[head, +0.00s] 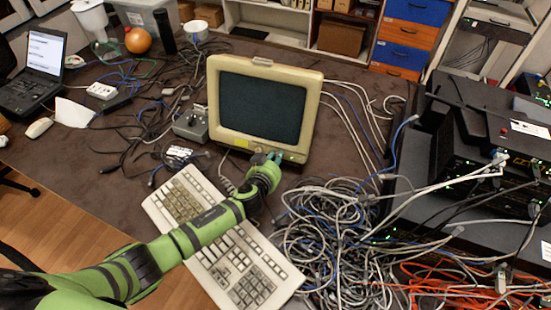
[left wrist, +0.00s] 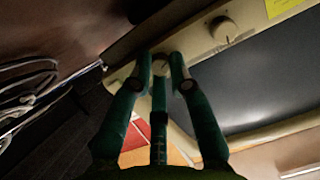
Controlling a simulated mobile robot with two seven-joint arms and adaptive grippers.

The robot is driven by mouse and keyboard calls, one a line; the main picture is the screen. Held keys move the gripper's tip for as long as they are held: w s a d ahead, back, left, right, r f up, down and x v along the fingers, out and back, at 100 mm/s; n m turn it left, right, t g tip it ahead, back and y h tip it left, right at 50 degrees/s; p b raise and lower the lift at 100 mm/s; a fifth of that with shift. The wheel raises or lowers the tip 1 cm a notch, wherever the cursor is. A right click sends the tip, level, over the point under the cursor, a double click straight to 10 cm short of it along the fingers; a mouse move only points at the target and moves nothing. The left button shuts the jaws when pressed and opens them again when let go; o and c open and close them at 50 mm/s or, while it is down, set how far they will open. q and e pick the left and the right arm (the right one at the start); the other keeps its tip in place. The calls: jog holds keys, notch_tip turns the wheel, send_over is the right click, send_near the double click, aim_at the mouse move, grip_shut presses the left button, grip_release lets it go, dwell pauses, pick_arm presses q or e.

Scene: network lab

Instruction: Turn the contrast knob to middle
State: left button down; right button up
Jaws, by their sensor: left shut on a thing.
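The beige monitor (head: 228,120) with a dark screen stands upright on the table; its front bezel (left wrist: 199,47) crosses the left wrist view. My left gripper (head: 270,158) is at the bezel's lower right part, below the screen. In the left wrist view its fingers (left wrist: 162,72) are shut around a small light knob (left wrist: 160,65), mostly hidden between them. A second round knob (left wrist: 223,29) sits free beside it, toward the yellow sticker (left wrist: 288,5). I cannot read which knob is labelled contrast, nor the held knob's pointer. My right gripper is not in view.
A beige keyboard (head: 180,198) lies under my left arm. A large tangle of grey and blue cables (head: 330,230) lies right of it. A grey box with controls (head: 190,125) stands left of the monitor. Black network gear (head: 460,150) fills the right side.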

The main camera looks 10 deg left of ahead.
pick_arm(q)
jog(key=shift+r+m, duration=0.1)
jog(key=shift+m, duration=0.3)
jog(key=m, duration=0.3)
jog(key=shift+m+b, duration=0.3)
jog(key=shift+b, duration=0.1)
jog(key=m+y, duration=0.1)
jog(key=m, duration=0.4)
jog(key=shift+b, duration=0.4)
jog(key=m, duration=0.4)
jog(key=shift+d+m+t, duration=0.1)
jog(key=shift+m+t, duration=0.2)
jog(key=shift+t, duration=0.1)
jog(key=m, duration=0.5)
jog(key=shift+t+b, duration=0.3)
jog(key=shift+b, duration=0.1)
jog(key=shift+f, duration=0.2)
jog(key=c, duration=1.2)
grip_release()
jog(key=shift+o, duration=0.2)
jog(key=shift+s, duration=0.1)
